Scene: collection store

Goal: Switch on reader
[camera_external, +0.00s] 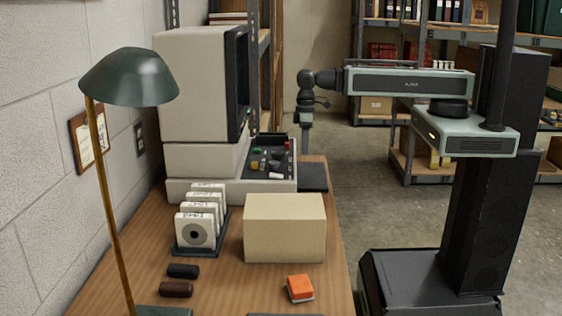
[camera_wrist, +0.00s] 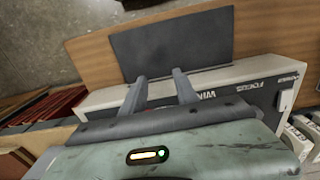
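The reader (camera_external: 200,90) is a large beige machine with a hood, standing on the desk against the wall. Its sloped dark control panel (camera_external: 262,164) carries green, yellow, white and red controls, and the red one (camera_external: 287,145) sits at the far right end. In the wrist view the panel's pale front edge (camera_wrist: 228,76) shows, with lettering including "FOCUS". My gripper (camera_external: 306,146) points down beside the panel's far right end. In the wrist view its two fingers (camera_wrist: 160,92) are apart with nothing held. A bit of red shows between them, mostly hidden by my gripper body. The screen face is hidden.
A dark mat (camera_external: 313,177) lies on the desk right of the reader. A beige box (camera_external: 285,228), a rack of white boxes (camera_external: 202,222), an orange block (camera_external: 300,288) and a green lamp (camera_external: 130,78) are nearer. Shelves (camera_external: 400,80) stand behind.

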